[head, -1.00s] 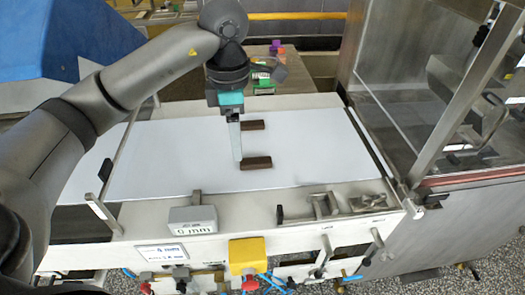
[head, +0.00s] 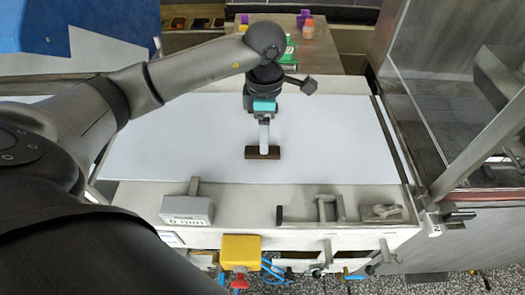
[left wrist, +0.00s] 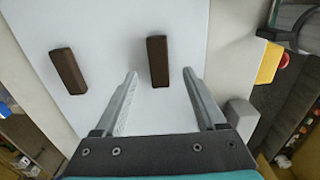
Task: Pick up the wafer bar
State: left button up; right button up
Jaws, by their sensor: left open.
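A dark brown wafer bar (head: 250,153) lies on the white belt in the head view, partly covered by the fingers of my left gripper (head: 264,149). In the left wrist view one bar (left wrist: 158,60) appears lined up with the gap between the open fingertips (left wrist: 161,74), and no finger touches it. I cannot tell how high the tips are above it. A second brown bar (left wrist: 68,70) lies left of the fingers there; in the head view I cannot make it out. My right gripper is not in view.
A yellow box (head: 241,252) is below. A steel-framed machine with clear panels (head: 445,95) stands at the right.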

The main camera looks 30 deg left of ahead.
pick_arm(q)
jog(key=shift+w+f, duration=0.1)
jog(key=shift+f, duration=2.65)
jog(key=shift+c, duration=0.4)
jog(key=c, duration=1)
jog(key=shift+r, duration=0.1)
